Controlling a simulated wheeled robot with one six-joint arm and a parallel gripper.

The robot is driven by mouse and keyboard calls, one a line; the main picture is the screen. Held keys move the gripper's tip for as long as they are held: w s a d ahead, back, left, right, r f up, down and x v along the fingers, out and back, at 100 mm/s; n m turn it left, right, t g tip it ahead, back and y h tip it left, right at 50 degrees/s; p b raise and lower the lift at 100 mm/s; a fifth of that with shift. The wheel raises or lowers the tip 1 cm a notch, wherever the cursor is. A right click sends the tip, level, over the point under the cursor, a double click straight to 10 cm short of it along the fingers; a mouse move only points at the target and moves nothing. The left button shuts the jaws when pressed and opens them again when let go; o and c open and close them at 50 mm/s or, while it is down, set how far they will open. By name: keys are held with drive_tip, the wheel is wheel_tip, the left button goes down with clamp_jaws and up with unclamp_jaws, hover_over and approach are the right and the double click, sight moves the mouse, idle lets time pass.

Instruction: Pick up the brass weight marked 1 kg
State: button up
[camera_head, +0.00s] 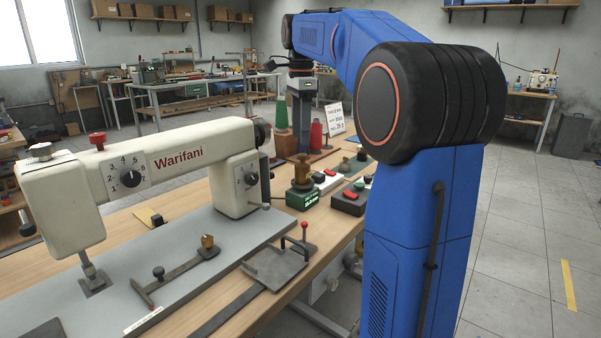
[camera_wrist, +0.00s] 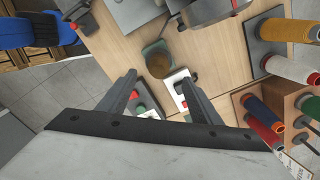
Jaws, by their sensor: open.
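A brass weight (camera_head: 302,172) stands upright on a small dark scale (camera_head: 304,199) with a lit green display, on the wooden bench right of the sewing machine. No 1 kg mark is readable on it. In the wrist view a round brass top (camera_wrist: 158,63) shows on a greenish plate, just beyond the fingertips and roughly centred between them. Smaller dark, knobbed objects (camera_head: 345,166) stand farther back on the bench.
A cream sewing machine (camera_head: 165,160) fills the left. Switch boxes with red buttons (camera_head: 349,198) sit beside the scale. Thread cones (camera_head: 316,134) and a white sign (camera_head: 335,118) stand near my gripper. Spools (camera_wrist: 289,30) line the right of the wrist view.

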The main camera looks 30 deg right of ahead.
sight(302, 158)
wheel_tip(302, 158, down, 11)
drive_tip(key=shift+s+d+f, duration=0.15)
drive_tip(key=shift+f, duration=0.05)
idle(0.5)
drive_tip(key=shift+c, duration=0.7)
